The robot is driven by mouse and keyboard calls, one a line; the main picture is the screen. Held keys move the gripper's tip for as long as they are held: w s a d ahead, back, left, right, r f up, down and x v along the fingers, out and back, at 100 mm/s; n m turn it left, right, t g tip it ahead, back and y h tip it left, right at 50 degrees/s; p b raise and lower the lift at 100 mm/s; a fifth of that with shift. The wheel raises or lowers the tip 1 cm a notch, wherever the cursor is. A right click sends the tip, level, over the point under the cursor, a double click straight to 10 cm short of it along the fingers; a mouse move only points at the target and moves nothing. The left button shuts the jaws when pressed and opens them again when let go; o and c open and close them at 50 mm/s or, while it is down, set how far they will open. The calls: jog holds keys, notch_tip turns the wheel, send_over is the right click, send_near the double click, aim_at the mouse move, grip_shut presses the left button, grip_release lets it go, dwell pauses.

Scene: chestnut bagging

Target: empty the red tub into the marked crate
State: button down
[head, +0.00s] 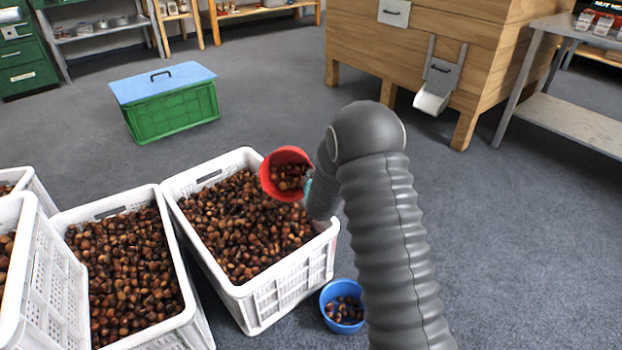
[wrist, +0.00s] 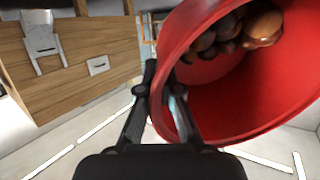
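The red tub (head: 285,160) is held tilted above the back right part of the middle white crate (head: 262,297), its mouth facing the head camera. Chestnuts show inside it, also in the wrist view, where the tub (wrist: 265,95) fills the upper right. My gripper (wrist: 162,84) is shut on the tub's wall near its rim. In the head view my gripper (head: 309,187) is mostly hidden behind my arm. The crate below is full of chestnuts. I see no clear mark on any crate.
Another white crate (head: 205,325) full of chestnuts stands to the left, with more at the left edge. A blue tub (head: 330,318) with several chestnuts is on the floor beside the middle crate. A green crate with a blue lid (head: 172,110) stands behind. Open floor lies between.

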jog(key=shift+s+f+t+b, duration=0.3)
jog(key=shift+t+b, duration=0.2)
jog(key=shift+b, duration=0.75)
jog(key=shift+s+f+b, duration=0.1)
jog(key=shift+b, duration=0.7)
jog(key=b, duration=0.2)
jog(key=t+b, duration=0.1)
jog(key=b, duration=0.1)
jog(key=shift+s+f+t, duration=0.3)
jog(key=shift+s, duration=0.05)
jog(key=shift+s+a+f+t, duration=0.1)
jog(key=shift+s+t, duration=0.2)
jog(key=shift+t, duration=0.2)
jog(key=shift+s+a+r+n+t, duration=0.1)
jog(key=shift+s+r+n+t, duration=0.15)
jog(key=shift+s+t, duration=0.45)
jog(key=shift+s+r+n+t, duration=0.1)
jog(key=shift+s+n+t, duration=0.2)
jog(key=shift+t, duration=0.7)
jog(key=s+r, duration=0.6)
jog(key=r, duration=0.1)
jog(key=shift+d+p, duration=0.35)
jog(key=shift+d, duration=0.05)
